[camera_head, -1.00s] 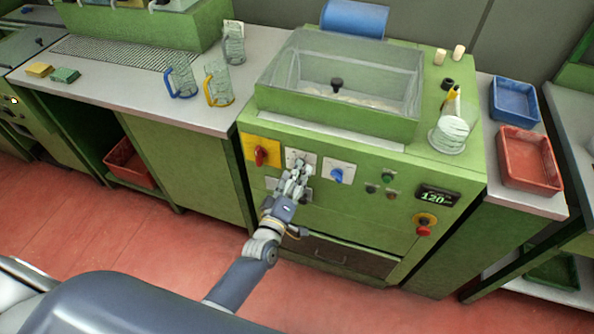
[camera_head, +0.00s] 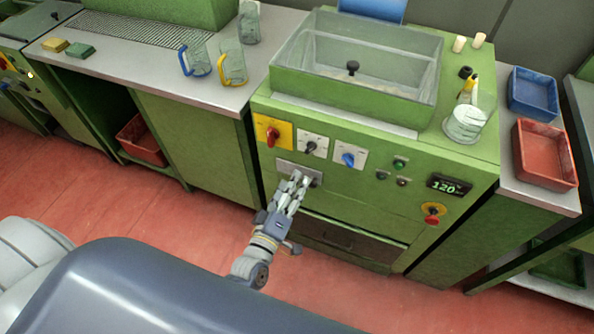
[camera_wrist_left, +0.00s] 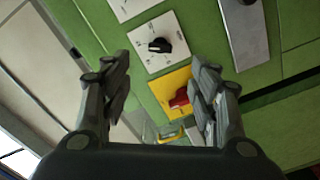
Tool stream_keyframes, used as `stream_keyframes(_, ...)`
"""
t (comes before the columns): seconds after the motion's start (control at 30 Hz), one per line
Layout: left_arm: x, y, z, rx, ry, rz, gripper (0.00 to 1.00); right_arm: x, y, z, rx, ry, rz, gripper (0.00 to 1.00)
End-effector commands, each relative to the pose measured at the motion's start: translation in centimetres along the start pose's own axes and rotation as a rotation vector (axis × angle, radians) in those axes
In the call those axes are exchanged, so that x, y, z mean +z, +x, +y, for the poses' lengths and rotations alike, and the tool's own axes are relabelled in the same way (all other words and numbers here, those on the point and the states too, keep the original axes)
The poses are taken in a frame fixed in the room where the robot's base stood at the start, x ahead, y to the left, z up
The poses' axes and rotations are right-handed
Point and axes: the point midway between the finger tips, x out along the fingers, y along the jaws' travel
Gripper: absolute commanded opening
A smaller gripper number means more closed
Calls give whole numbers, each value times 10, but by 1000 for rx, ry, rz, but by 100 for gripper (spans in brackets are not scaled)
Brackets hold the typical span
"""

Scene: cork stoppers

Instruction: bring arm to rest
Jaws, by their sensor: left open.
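My left gripper (camera_head: 300,184) is in front of the green machine's front panel (camera_head: 345,200), below the row of dials, over a grey metal plate (camera_head: 284,168). It is apart from the black knob (camera_head: 311,147), which sits on a white plate above it. In the left wrist view its two fingers (camera_wrist_left: 162,78) are spread with nothing between them held. That view also shows the black knob (camera_wrist_left: 158,46) and the red knob (camera_wrist_left: 179,98) on its yellow plate beyond the fingers. My right gripper is not in view.
A red switch (camera_head: 272,136) and a blue knob (camera_head: 348,159) flank the black knob. A display reading 120 (camera_head: 449,186) and a red stop button (camera_head: 432,219) are to the right. Glass jugs (camera_head: 233,68) stand on the left counter. Red floor lies in front.

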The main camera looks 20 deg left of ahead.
Motion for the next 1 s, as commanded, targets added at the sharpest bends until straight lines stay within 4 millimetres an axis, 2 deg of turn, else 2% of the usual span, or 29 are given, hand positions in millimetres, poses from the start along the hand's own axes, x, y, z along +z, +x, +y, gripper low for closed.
stream_keyframes(0.27,3,-1,-4,-8,9,-9,55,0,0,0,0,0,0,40)
stream_keyframes(0.37,19,-6,-26,-52,60,-58,55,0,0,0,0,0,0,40)
stream_keyframes(0.47,50,-21,-71,-136,170,-163,55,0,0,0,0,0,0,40)
stream_keyframes(0.57,87,-50,-129,-240,311,-312,55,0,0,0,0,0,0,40)
stream_keyframes(0.6,101,-65,-152,-280,368,-376,55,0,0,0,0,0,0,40)
stream_keyframes(0.67,119,-90,-186,-337,451,-475,55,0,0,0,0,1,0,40)
stream_keyframes(0.77,144,-140,-240,-424,582,-648,55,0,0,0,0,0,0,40)
stream_keyframes(0.8,152,-162,-260,-457,630,-721,55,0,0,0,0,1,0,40)
stream_keyframes(0.87,161,-198,-288,-501,702,-831,55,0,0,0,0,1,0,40)
stream_keyframes(0.9,166,-223,-305,-529,746,-906,55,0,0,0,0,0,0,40)
stream_keyframes(1.0,172,-283,-340,-585,843,-1086,55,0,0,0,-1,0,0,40)
